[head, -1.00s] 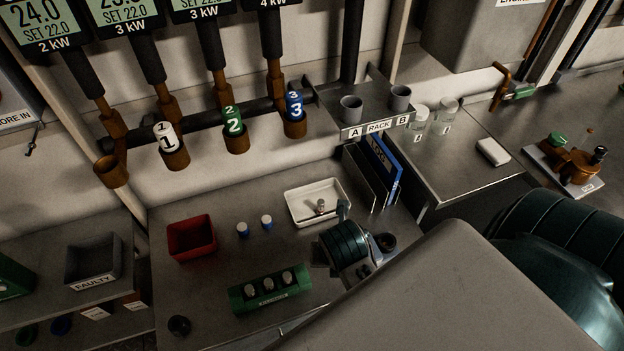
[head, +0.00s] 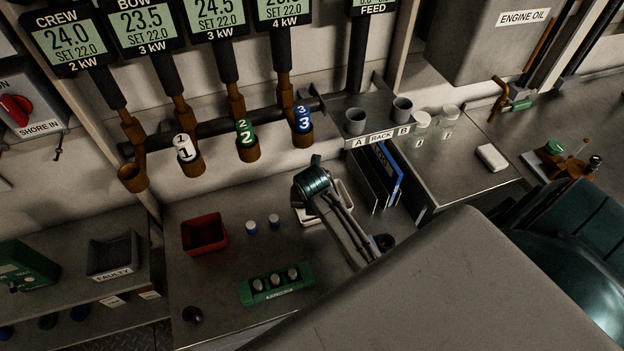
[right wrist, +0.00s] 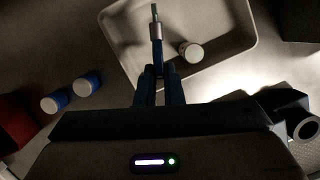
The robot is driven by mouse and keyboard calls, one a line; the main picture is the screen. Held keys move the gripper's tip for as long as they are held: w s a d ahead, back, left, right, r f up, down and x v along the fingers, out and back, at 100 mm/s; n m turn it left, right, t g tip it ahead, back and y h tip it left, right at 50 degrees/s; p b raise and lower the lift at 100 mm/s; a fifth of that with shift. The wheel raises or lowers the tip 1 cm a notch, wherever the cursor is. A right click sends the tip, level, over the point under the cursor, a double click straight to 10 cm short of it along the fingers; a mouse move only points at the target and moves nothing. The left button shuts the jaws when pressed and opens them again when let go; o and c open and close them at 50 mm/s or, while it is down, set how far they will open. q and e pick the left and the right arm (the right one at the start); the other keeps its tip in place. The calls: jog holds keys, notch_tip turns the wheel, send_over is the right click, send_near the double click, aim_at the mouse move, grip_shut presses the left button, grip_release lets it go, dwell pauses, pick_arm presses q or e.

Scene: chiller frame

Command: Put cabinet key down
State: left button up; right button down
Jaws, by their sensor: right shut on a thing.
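My right gripper (right wrist: 158,85) is shut on the cabinet key (right wrist: 156,32), a thin stem with a grey collar that sticks out past the fingertips. In the right wrist view, key and fingers are over the white tray (right wrist: 122,48); whether the key touches it I cannot tell. A small white-topped cylinder (right wrist: 190,50) lies in the tray beside the key. In the head view my right gripper (head: 315,162) is above the back of the tray (head: 343,190), and my arm hides much of it. My left gripper is not in view.
Blue-and-white caps (head: 274,221) and a red bin (head: 205,234) are left of the tray. A green holder (head: 277,284) with several cylinders is in front. Folders (head: 380,178) stand close on the right, below a rack (head: 382,137). Tagged pipes hang behind.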

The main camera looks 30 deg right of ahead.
aim_at(312, 219)
notch_tip(312, 219, down, 3)
jog(key=shift+s+r+p, duration=0.1)
jog(key=shift+p, duration=0.65)
jog(key=shift+w+f, duration=0.2)
jog(key=shift+f, duration=0.35)
jog(key=shift+f, duration=0.1)
jog(key=c, duration=1.6)
grip_release()
jog(key=shift+o, duration=0.2)
jog(key=b+v, duration=0.2)
jog(key=v, duration=1)
